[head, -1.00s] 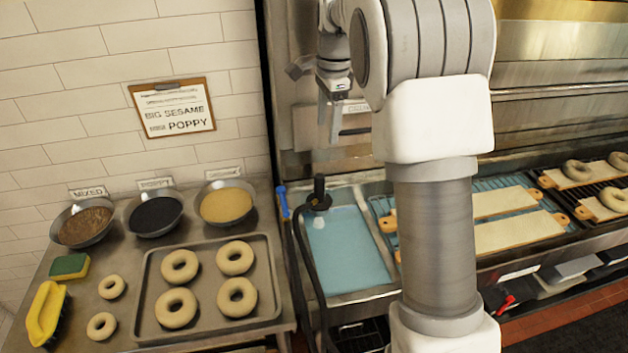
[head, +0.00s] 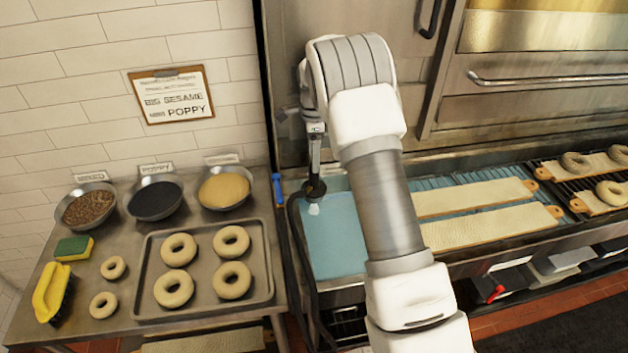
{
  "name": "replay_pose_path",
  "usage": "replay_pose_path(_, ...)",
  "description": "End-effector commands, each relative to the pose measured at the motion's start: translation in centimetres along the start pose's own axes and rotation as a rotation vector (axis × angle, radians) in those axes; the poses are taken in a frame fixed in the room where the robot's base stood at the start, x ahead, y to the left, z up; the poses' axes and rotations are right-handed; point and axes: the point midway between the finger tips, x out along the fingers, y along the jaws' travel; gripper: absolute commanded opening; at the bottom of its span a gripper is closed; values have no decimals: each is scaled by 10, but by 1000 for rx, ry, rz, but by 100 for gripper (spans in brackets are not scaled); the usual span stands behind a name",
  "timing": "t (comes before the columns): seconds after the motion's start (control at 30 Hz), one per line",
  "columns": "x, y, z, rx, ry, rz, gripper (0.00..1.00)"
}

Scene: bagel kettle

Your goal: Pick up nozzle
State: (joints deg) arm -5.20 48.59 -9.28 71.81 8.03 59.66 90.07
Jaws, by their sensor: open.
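The black nozzle (head: 315,189) is at the left side of the blue water basin, on the end of a dark hose (head: 301,245). My gripper (head: 314,170) points down right at the nozzle and covers its upper part. My gripper is open, and its fingers overlap the nozzle in the picture. I cannot tell whether they touch it or stand around it. A small pale spot shows just below the nozzle.
The blue water basin (head: 337,245) lies below my gripper. A blue-handled tool (head: 279,190) stands close on the left. A steel table with a bagel tray (head: 150,290) and bowls is farther left. Long boards (head: 475,198) lie to the right.

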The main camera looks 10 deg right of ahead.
Motion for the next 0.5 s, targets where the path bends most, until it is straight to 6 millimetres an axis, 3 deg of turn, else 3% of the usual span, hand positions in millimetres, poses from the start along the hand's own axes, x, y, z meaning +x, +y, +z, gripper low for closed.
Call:
replay_pose_path(0.33,30,3,0,0,1,2,73)
replay_pose_path(0.5,56,8,1,-1,1,3,73)
